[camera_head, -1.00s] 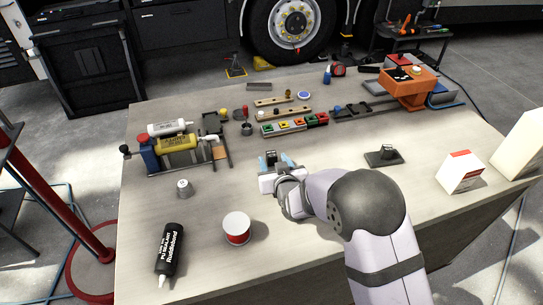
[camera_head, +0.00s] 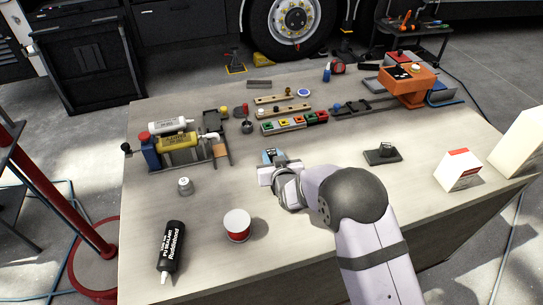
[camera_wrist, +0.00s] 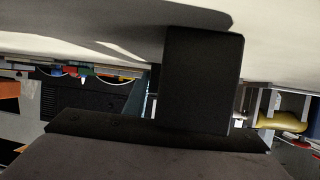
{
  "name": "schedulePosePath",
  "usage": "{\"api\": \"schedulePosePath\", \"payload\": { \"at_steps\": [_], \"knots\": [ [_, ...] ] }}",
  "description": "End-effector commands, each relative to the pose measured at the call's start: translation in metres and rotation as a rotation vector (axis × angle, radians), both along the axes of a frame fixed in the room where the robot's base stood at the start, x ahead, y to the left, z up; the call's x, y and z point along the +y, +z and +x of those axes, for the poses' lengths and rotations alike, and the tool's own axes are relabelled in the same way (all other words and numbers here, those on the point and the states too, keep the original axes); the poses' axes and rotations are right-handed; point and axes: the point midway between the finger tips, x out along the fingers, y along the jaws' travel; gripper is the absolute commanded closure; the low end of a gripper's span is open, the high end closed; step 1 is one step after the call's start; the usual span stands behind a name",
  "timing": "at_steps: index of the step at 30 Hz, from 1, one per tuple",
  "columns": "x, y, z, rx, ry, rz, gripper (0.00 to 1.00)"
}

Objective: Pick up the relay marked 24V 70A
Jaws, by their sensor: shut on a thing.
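In the wrist view a dark block fills the middle, too dark to show any label. I cannot tell whether the relay is clear of the table top.
A dark plate with a small black block (camera_head: 384,154) lies to the right. Coloured blocks (camera_head: 295,122) line the back. White boxes (camera_head: 458,170) stand right.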

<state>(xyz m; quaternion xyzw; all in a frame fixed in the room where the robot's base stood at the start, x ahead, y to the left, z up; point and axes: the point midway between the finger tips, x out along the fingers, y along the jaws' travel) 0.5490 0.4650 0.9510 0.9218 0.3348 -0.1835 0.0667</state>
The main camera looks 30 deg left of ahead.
Motion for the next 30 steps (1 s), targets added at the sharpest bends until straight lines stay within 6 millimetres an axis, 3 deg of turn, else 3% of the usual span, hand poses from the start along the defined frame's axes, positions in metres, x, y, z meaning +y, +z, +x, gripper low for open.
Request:
{"api": "schedulePosePath", "payload": {
  "at_steps": [11,24,30],
  "knots": [
    [0.001,0.014,0.001,-0.003,0.000,0.003,0.98],
    [0.000,0.077,0.000,-0.003,0.000,0.004,0.98],
    [0.000,0.096,0.000,-0.002,0.000,0.003,0.98]
  ]
}}
